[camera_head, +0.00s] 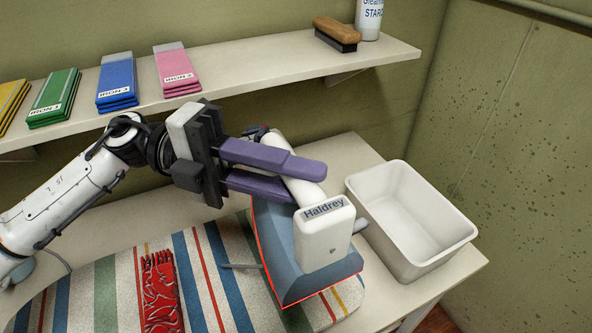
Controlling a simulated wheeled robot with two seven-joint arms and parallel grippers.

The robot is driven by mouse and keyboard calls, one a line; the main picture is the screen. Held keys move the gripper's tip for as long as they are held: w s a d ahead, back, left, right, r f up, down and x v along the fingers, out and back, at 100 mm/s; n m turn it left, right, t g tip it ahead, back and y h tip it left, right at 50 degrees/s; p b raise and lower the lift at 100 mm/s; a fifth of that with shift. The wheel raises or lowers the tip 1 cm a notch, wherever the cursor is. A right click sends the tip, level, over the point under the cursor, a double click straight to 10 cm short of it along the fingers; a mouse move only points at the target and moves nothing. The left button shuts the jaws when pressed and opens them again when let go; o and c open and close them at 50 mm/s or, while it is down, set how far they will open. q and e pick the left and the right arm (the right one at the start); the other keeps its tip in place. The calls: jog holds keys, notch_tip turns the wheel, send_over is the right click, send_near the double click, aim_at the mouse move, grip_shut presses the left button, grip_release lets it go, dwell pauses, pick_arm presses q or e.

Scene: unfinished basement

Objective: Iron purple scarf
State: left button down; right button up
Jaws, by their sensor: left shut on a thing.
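My left gripper (308,183) has purple fingers and is shut on the white handle of the iron. The iron (277,250) has a blue-grey body with a red edge line and a white end marked "Haldrey". It is over the right part of the striped ironing board (207,270); I cannot tell whether it touches the board. A red patterned cloth (161,290) lies on the board, left of the iron and apart from it. I see no clearly purple scarf. My right gripper is out of view.
A white empty bin (456,235) stands right of the iron on the table (455,277).

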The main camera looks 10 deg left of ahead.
aim_at(289, 216)
pick_arm(q)
jog(key=shift+f, duration=0.6)
jog(key=shift+w+f+b, duration=0.1)
jog(key=shift+f+b, duration=2.3)
jog(key=shift+f, duration=0.7)
jog(key=shift+f+b, duration=0.45)
jog(key=shift+f, duration=0.25)
jog(key=shift+w+a+b, duration=0.35)
jog(key=shift+w+a, duration=0.25)
jog(key=shift+w, duration=0.25)
jog(key=shift+s+d+f+p, duration=0.1)
jog(key=shift+s+d+p, duration=0.2)
jog(key=shift+s+d, duration=0.4)
jog(key=shift+s+d+p, duration=0.3)
jog(key=shift+s+d, duration=0.05)
jog(key=shift+s, duration=0.55)
dwell(0.6)
jog(key=shift+w+a, duration=0.3)
jog(key=shift+w, duration=0.15)
